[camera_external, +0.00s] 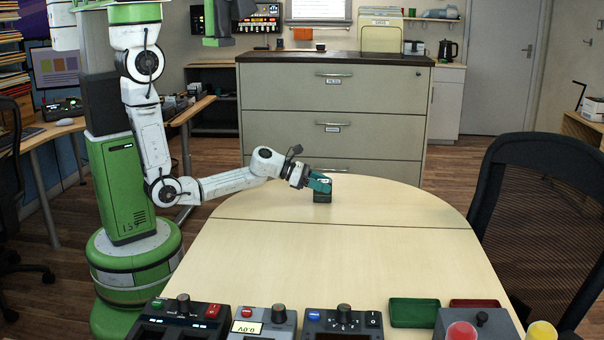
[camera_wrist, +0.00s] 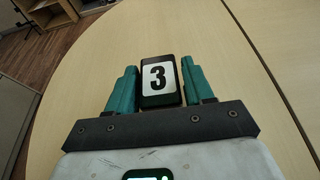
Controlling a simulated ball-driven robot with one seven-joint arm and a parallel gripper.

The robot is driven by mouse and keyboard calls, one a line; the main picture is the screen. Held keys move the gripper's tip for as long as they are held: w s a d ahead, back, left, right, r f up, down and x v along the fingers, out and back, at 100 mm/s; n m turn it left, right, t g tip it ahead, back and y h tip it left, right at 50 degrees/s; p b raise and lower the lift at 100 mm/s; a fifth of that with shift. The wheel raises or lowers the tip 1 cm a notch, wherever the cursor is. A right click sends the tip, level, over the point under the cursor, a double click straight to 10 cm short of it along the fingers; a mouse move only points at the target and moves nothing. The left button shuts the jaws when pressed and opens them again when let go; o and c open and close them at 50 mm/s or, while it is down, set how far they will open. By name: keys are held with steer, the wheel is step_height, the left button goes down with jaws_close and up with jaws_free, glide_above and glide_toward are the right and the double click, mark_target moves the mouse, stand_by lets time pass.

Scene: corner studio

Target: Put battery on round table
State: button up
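The battery appears to be a small dark block with a white label reading 3 (camera_wrist: 158,80). It also shows in the external view (camera_external: 322,197), low at the rounded far end of the pale wooden table (camera_external: 300,260). My gripper (camera_external: 319,184) reaches in from the left, its green fingers at the block. In the wrist view my gripper (camera_wrist: 160,88) has one finger on each side of the block, seemingly touching both sides. The block looks upright and at or very near the tabletop; its underside is hidden.
Several control boxes (camera_external: 345,322), a green tray (camera_external: 414,312) and a red tray line the table's near edge. A grey drawer cabinet (camera_external: 285,95) stands behind the table. A black mesh chair (camera_external: 540,200) stands at the right. The middle of the table is clear.

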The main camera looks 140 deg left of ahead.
steer(key=o, duration=0.3)
steer(key=shift+r, duration=0.1)
steer(key=shift+s+r, duration=0.1)
steer(key=shift+r, duration=0.05)
steer(key=p+v, duration=0.1)
steer(key=v, duration=1.1)
